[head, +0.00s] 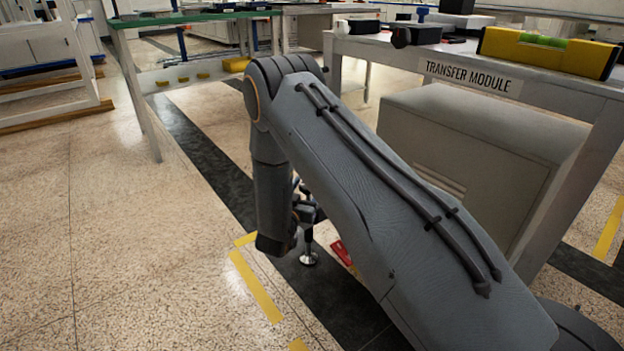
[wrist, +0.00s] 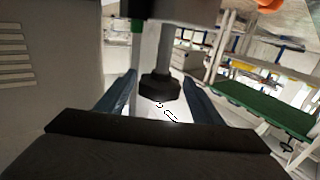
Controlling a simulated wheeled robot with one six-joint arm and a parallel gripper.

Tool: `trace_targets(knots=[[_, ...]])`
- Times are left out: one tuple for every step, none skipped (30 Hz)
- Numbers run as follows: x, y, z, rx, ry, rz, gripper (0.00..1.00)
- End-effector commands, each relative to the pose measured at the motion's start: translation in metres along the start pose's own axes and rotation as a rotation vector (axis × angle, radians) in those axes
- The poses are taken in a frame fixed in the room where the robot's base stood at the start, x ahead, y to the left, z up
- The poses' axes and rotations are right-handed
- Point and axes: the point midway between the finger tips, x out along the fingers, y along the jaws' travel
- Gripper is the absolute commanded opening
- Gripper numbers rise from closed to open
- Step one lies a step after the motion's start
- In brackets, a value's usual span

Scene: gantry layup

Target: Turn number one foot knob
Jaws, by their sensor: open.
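A black foot knob (wrist: 160,87) on a metal stem shows between the two fingers of my gripper (wrist: 159,82) in the wrist view. The fingers stand apart, one on each side of the knob, and light gaps show beside it. I cannot tell how deep the knob sits between them. In the head view a metal foot (head: 309,258) rests on the floor below my gripper (head: 304,208). My arm hides most of the knob and the module leg there. No number on the knob is readable.
The bench labelled TRANSFER MODULE (head: 470,76) stands at right, with a yellow level (head: 549,53) on top and a beige cabinet (head: 470,150) beneath. A red item (head: 341,252) lies near the foot. A green-topped table (head: 190,17) stands behind. The floor at left is open.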

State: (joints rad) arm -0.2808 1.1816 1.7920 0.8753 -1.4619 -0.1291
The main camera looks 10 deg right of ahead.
Motion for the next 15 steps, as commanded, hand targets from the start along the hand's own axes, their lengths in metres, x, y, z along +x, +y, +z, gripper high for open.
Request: trace_targets(knots=[[-0.01,-0.001,-0.002,-0.002,-0.002,-0.003,0.61],[-0.014,0.0,-0.002,-0.002,-0.001,-0.003,0.61],[-0.019,0.0,-0.001,-0.002,-0.001,-0.002,0.61],[-0.023,0.0,-0.001,-0.003,-0.001,-0.001,0.61],[-0.026,0.0,-0.001,-0.003,-0.001,-0.002,0.61],[-0.029,0.0,-0.001,-0.002,-0.001,-0.002,0.61],[-0.032,0.0,0.0,-0.002,-0.001,-0.002,0.61],[-0.033,0.0,0.0,-0.001,-0.001,-0.001,0.61],[-0.035,0.0,0.0,-0.001,-0.001,-0.001,0.61],[-0.035,0.0,0.0,-0.001,-0.001,0.0,0.61],[-0.036,0.0,0.0,0.0,-0.001,0.0,0.61],[-0.036,0.0,0.0,0.0,-0.001,0.0,0.61],[-0.036,0.0,0.001,0.0,0.0,0.001,0.61],[-0.036,0.0,0.001,0.0,0.0,0.001,0.61],[-0.036,0.0,0.001,0.0,0.0,0.001,0.61]])
